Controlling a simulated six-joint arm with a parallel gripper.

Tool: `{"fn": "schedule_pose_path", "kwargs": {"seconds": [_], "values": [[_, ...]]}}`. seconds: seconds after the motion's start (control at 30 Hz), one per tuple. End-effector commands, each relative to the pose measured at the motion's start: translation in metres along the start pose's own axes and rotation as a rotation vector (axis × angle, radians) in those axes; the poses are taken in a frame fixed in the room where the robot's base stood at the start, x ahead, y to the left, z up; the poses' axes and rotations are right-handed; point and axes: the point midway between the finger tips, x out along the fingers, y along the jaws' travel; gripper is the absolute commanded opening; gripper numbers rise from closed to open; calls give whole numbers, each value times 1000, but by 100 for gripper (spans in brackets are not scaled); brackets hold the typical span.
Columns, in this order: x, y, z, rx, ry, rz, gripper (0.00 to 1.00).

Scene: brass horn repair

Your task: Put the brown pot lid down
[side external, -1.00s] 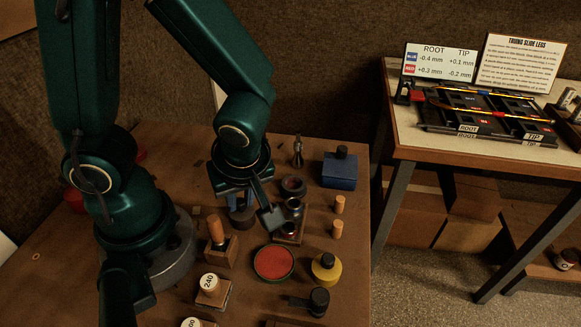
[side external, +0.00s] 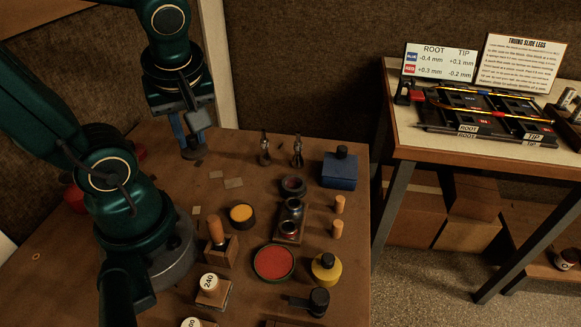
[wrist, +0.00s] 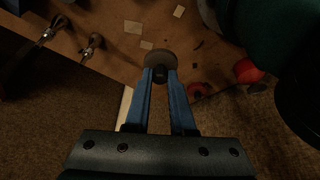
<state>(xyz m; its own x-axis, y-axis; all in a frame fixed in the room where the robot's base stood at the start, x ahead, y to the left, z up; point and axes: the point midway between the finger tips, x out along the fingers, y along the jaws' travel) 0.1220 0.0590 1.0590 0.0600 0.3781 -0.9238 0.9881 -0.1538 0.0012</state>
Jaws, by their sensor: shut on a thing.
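My gripper (side external: 186,143) is shut on the brown pot lid, a dark round disc. In the wrist view the lid (wrist: 160,59) shows between the fingertips of my gripper (wrist: 160,75). In the side view the lid (side external: 193,154) is small and partly hidden by the fingers, over the back left of the table; I cannot tell its exact height. A small dark pot (side external: 242,214) with amber contents stands uncovered in the middle of the table, in front and to the right of my gripper.
Flat pale pieces (side external: 233,183) lie near my gripper. Two metal-tipped tools (side external: 265,152) stand at the back edge. Bare table lies around the pale pieces.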

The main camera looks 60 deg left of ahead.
Motion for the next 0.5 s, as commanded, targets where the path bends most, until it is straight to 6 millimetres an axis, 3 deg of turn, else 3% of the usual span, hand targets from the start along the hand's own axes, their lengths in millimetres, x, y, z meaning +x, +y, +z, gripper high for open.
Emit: {"fn": "schedule_pose_path", "kwargs": {"seconds": [0.37, 0.5], "values": [[-5, -11, -23, -1, -1, 1, 0], [-4, -3, -29, 50, 14, 37, 0]]}}
